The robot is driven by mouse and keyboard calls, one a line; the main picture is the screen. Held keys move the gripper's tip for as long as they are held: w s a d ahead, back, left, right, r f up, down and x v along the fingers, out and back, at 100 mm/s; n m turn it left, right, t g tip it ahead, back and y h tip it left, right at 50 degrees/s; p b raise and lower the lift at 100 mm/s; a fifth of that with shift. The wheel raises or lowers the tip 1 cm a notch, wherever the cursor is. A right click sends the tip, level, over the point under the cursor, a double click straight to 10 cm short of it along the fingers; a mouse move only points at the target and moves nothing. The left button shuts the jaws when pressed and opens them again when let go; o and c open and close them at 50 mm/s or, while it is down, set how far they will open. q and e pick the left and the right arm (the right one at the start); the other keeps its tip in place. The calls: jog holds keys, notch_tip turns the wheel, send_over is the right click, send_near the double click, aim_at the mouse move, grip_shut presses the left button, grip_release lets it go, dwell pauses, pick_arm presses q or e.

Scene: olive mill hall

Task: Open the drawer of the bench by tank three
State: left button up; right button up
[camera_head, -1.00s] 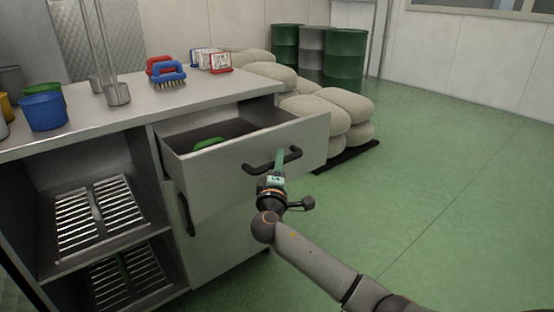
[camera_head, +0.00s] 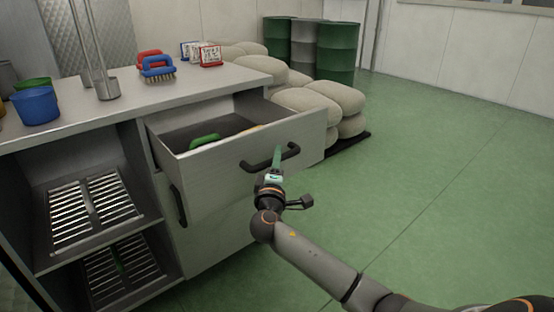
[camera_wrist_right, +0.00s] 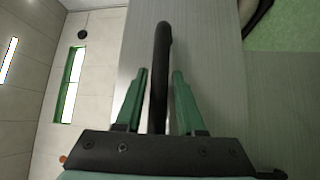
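The bench (camera_head: 225,82) stands at the left with a grey metal top. Its top drawer (camera_head: 215,175) is pulled well out, and its inside shows a green item (camera_head: 205,141). A black bar handle (camera_head: 250,164) sits on the drawer front. My right gripper (camera_head: 278,155) is at this handle, its green fingers on either side of the bar. In the right wrist view the handle (camera_wrist_right: 161,50) runs between the two fingers of the gripper (camera_wrist_right: 160,75), close to both; contact is hard to see. My left gripper is out of view.
Blue and red brushes (camera_head: 158,68) and a blue cup (camera_head: 36,106) stand on the bench top. A lower door (camera_head: 215,230) is shut. Pale sacks (camera_head: 320,105) lie on a dark pallet right of the bench. Green floor (camera_head: 440,180) is clear at right.

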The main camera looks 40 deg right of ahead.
jog(key=shift+o, duration=0.9)
jog(key=p+v, duration=0.1)
jog(key=v, duration=1.1)
jog(key=shift+s+a+p, duration=0.15)
jog(key=shift+p, duration=0.25)
